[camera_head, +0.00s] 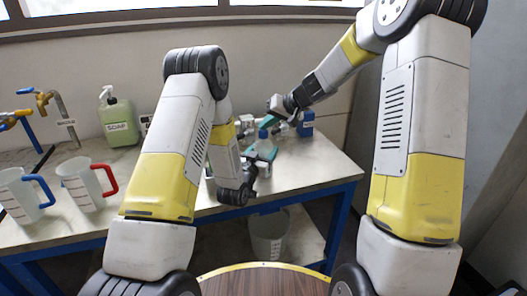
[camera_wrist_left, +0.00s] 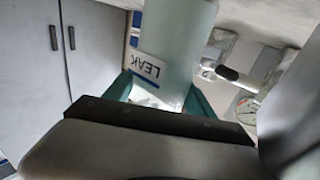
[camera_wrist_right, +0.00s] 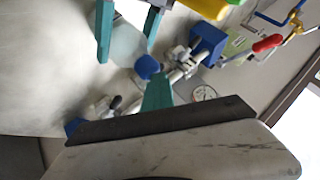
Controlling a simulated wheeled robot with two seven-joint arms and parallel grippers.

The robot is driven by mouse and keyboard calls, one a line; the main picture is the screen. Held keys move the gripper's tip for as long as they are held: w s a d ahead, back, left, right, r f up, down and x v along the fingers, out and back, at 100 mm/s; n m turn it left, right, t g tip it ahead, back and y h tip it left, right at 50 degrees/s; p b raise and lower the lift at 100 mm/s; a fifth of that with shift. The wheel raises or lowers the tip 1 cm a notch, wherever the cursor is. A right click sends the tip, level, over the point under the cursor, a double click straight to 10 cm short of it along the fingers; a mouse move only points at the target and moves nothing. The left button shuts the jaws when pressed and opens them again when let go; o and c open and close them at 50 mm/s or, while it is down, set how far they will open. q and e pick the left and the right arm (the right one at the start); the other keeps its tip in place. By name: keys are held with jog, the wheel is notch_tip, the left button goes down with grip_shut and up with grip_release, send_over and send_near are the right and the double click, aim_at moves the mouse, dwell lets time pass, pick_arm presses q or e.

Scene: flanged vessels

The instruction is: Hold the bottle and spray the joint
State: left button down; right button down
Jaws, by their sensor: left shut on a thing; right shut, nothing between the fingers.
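My left gripper (camera_head: 262,153) is shut on a translucent bottle with a blue cap (camera_head: 263,134).
A blue block (camera_head: 306,123) and a round gauge (camera_wrist_right: 204,93) are near the joint. A green soap bottle (camera_head: 118,122), two jugs (camera_head: 88,184) and taps (camera_head: 58,112) are on the left. A bucket (camera_head: 268,235) stands under the bench. The bench's right front (camera_head: 318,172) is clear.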

aim_at(267, 132)
pick_arm(q)
jog(key=shift+f, duration=0.1)
pick_arm(e)
jog(key=shift+s+d+r, duration=0.1)
jog(key=shift+s+r, duration=0.05)
jog(key=shift+r, duration=0.9)
jog(key=shift+s+d+r, duration=0.1)
jog(key=shift+r, duration=1)
jog(key=shift+a, duration=0.1)
pick_arm(q)
jog(key=shift+c, duration=1.2)
grip_release()
jog(key=shift+w, duration=0.1)
